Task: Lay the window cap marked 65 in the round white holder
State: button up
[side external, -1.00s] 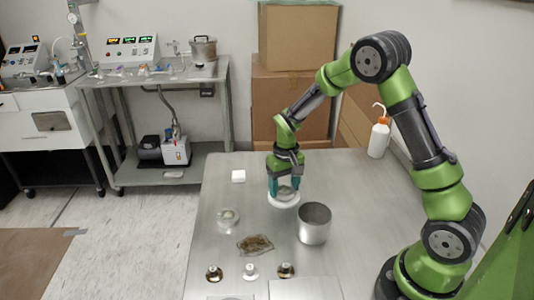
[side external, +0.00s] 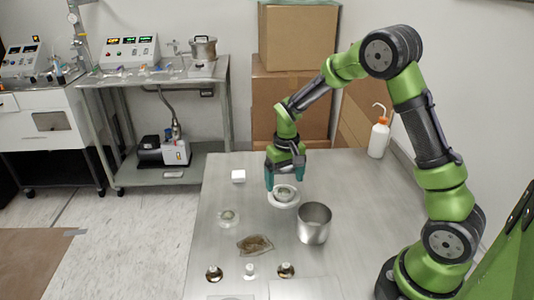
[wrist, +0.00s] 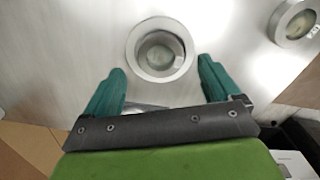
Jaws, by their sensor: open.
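The round white holder (side external: 284,204) stands on the steel table near its middle. A grey-rimmed window cap (side external: 284,191) with a glassy centre lies inside the holder's ring. The wrist view shows the holder (wrist: 136,60) around the cap (wrist: 160,48), which looks about flat. I cannot read a mark on this cap. My gripper (side external: 284,186) is open just above the holder, and its teal fingers (wrist: 160,85) are apart with nothing between them. A second round cap-like piece (side external: 229,217) lies to the left; its rim mark in the wrist view (wrist: 296,20) is too blurred to read.
A steel pot (side external: 313,224) stands close to the holder's right. A bag of brown material (side external: 256,245) and several small knobs (side external: 251,271) are toward the front. A white block (side external: 238,176) lies at the back left. A wash bottle (side external: 379,138) stands at the back right.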

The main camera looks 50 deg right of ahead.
aim_at(284, 192)
jog(key=s+a+r+t, duration=0.1)
jog(key=s+a+r, duration=0.1)
jog(key=r, duration=0.6)
jog(key=s+a+r+t, duration=0.1)
jog(key=s+a+r, duration=0.1)
jog(key=r, duration=0.6)
jog(key=s+a+r+t+y, duration=0.1)
jog(key=s+a+r+t, duration=0.1)
jog(key=s, duration=0.5)
jog(key=s+a+r+t+y, duration=0.1)
jog(key=s+a+r+t, duration=0.1)
jog(key=s, duration=0.5)
jog(key=a+t, duration=0.1)
jog(key=a, duration=0.1)
jog(key=shift+a+n, duration=0.3)
jog(key=shift+a, duration=0.05)
